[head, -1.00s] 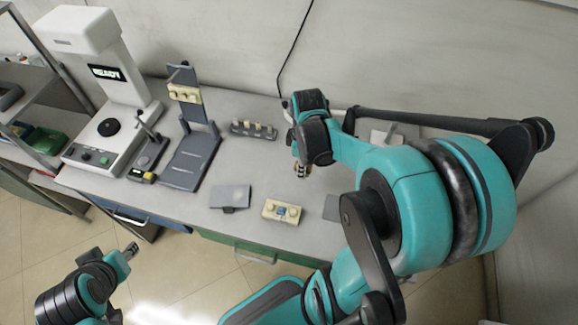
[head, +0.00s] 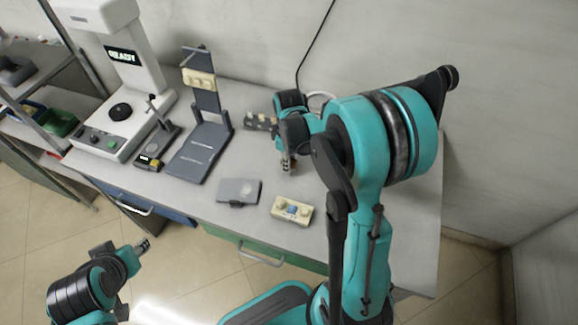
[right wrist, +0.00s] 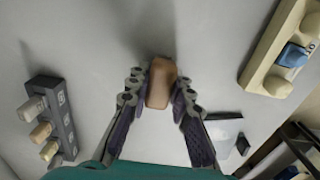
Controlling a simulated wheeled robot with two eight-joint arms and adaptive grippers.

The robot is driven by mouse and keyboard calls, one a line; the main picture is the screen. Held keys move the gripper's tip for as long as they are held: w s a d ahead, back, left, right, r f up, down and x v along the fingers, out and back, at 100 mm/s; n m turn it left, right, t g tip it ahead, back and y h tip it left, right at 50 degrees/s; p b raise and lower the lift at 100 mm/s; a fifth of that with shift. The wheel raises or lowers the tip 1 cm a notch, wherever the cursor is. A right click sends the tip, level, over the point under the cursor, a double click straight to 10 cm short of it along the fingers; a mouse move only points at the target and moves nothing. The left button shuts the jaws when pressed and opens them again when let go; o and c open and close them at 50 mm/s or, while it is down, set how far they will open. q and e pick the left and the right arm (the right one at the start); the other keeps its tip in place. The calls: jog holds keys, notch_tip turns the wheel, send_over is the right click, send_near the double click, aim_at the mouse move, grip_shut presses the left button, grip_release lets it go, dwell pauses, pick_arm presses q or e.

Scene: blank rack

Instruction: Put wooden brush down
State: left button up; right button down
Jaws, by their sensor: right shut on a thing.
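The wooden brush (right wrist: 161,82) shows in the right wrist view as a brown, rounded block between the fingertips. My right gripper (right wrist: 160,92) is shut on it, over the light grey table top. In the head view my right gripper (head: 287,164) points down over the table, just right of the dark peg rack (head: 258,121); the brush is hard to make out there. I cannot tell whether the brush touches the table. My left gripper (head: 143,246) hangs at the lower left, away from the table; its jaw opening is unclear.
The peg rack with several pegs shows in the right wrist view (right wrist: 52,120). A cream block with knobs (head: 292,210) and a grey plate (head: 239,191) lie near the table's front edge. A dark stand (head: 203,140) and a white machine (head: 112,140) are at the left.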

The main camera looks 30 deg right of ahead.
jog(key=shift+f, duration=0.3)
jog(key=shift+f, duration=0.1)
jog(key=shift+f, duration=0.15)
jog(key=c, duration=1.3)
grip_release()
jog(key=shift+c, duration=0.2)
